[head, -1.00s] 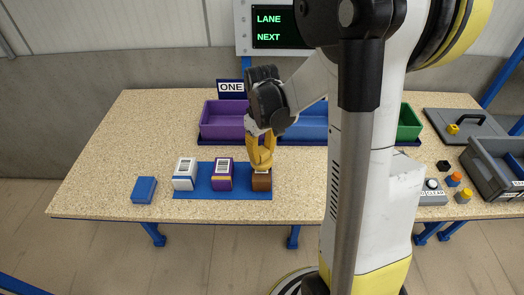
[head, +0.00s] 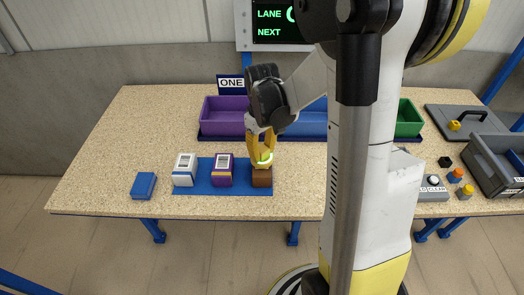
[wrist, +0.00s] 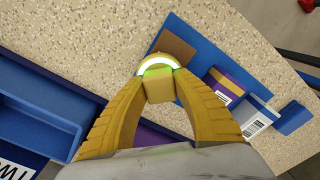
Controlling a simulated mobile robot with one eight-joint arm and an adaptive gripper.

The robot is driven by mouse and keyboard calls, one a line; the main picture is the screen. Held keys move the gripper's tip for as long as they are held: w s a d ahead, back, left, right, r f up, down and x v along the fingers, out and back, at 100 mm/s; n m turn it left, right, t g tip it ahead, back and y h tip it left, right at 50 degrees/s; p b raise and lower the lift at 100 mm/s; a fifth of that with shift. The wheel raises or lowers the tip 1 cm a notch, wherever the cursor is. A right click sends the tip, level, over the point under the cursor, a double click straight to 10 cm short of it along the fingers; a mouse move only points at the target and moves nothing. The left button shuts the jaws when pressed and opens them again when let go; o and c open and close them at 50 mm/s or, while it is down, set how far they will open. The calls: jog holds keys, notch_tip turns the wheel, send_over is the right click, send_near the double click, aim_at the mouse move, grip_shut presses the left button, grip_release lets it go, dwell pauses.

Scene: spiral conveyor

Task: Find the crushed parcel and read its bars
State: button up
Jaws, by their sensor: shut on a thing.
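My gripper (head: 262,152) is shut on a small yellow block (wrist: 160,87) with a glowing green-white ring (wrist: 157,65) at its far end. It hangs just over a brown parcel (head: 261,177) at the right end of a blue mat (head: 203,190); I cannot tell if they touch. The brown parcel also shows in the wrist view (wrist: 178,48). A purple parcel (head: 222,172) with a yellow band and a white parcel (head: 184,172) with a blue band stand on the mat, both with barred labels. I cannot tell which parcel is crushed.
A blue block (head: 144,186) lies left of the mat. Purple (head: 222,115), blue (head: 305,123) and green (head: 410,118) bins stand behind. A screen (head: 280,24) reads LANE and NEXT. At right are a grey crate (head: 490,165) and several buttons. The front left is clear.

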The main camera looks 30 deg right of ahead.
notch_tip(320, 180, up, 7)
jog(key=p, duration=0.5)
jog(key=shift+r, duration=0.1)
jog(key=o, duration=0.6)
jog(key=shift+c, duration=0.2)
jog(key=c, duration=0.6)
jog(key=shift+o, duration=0.2)
